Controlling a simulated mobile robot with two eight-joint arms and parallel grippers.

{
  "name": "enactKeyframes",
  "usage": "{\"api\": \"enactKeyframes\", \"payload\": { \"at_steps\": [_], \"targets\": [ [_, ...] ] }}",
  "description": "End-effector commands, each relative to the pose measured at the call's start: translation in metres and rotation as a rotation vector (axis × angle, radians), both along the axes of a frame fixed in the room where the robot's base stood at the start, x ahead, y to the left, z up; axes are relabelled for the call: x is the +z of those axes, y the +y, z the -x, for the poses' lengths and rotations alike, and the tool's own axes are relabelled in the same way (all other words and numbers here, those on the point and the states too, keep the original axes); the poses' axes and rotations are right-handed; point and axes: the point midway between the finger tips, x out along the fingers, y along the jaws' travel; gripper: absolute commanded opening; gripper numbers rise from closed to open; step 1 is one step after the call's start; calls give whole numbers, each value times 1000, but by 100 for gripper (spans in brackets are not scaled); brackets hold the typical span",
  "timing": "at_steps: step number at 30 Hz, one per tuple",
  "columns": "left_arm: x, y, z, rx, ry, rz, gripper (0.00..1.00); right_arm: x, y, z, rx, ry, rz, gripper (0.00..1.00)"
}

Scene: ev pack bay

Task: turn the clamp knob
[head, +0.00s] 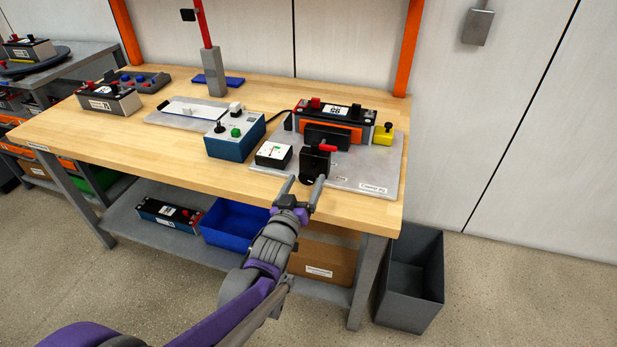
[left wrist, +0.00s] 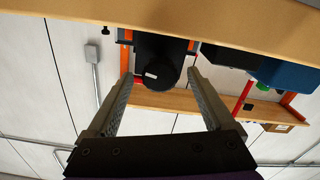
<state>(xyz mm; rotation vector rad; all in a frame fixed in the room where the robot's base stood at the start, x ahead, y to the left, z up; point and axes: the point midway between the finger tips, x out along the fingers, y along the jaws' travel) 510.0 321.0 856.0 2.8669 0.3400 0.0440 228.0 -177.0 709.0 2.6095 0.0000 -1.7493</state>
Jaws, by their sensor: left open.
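The clamp knob (head: 307,178) is a black round knob on the front of a black clamp block (head: 316,160), at the front edge of the grey fixture plate (head: 262,184). My left gripper (head: 305,182) is open at the bench's front edge, its two fingers on either side of the knob. In the left wrist view the knob (left wrist: 160,76) is a black disc with a small white mark, between the spread fingertips (left wrist: 159,80). A gap shows on both sides there; contact is not visible. My right gripper is not in view.
A red lever (head: 327,148) sits on the clamp block. Behind it are a battery module (head: 337,118) and a yellow block (head: 383,134). A white-faced gauge box (head: 273,154) and a blue control box (head: 234,138) stand to the left. A grey bin (head: 411,285) stands on the floor at right.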

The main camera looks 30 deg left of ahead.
Motion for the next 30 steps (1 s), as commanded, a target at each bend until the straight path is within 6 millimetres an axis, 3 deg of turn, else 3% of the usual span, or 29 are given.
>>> {"api": "enactKeyframes", "payload": {
  "at_steps": [6, 17, 30],
  "targets": [
    [0, 6, -25, 0, 0, -1, 87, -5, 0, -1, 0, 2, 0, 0],
    [0, 7, -29, 0, 0, -1, 87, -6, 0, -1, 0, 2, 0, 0],
    [0, 7, -29, 0, 0, -2, 8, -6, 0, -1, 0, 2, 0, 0]
  ]
}}
